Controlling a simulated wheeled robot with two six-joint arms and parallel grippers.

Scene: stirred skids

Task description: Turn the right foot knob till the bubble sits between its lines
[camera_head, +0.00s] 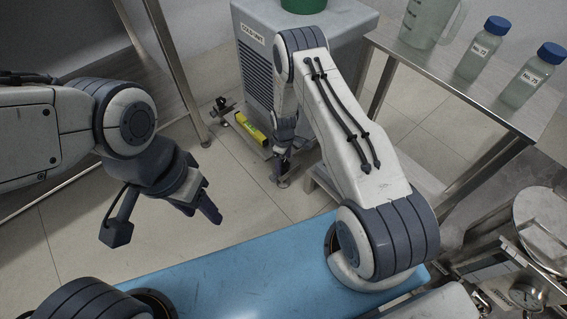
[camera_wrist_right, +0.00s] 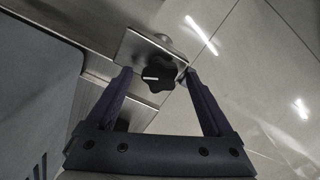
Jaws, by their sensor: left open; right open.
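The right foot knob (camera_wrist_right: 157,77) is black and lobed, with a white mark, on a metal bracket in the right wrist view. My right gripper (camera_wrist_right: 157,74) is open, with one finger on each side of the knob and a visible gap at both sides. In the head view my right gripper (camera_head: 283,155) points down at the skid's right corner and hides the knob. The yellow-green spirit level (camera_head: 252,129) lies on the skid's front edge; its bubble and lines are too small to read. My left gripper (camera_head: 206,208) is open and empty above the floor.
The grey cabinet (camera_head: 262,75) stands on the skid, with a green container (camera_head: 303,4) on top. Another foot (camera_head: 222,104) is at the skid's left corner. A steel table (camera_head: 450,80) with a jug and two blue-capped bottles stands right. The floor at left front is clear.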

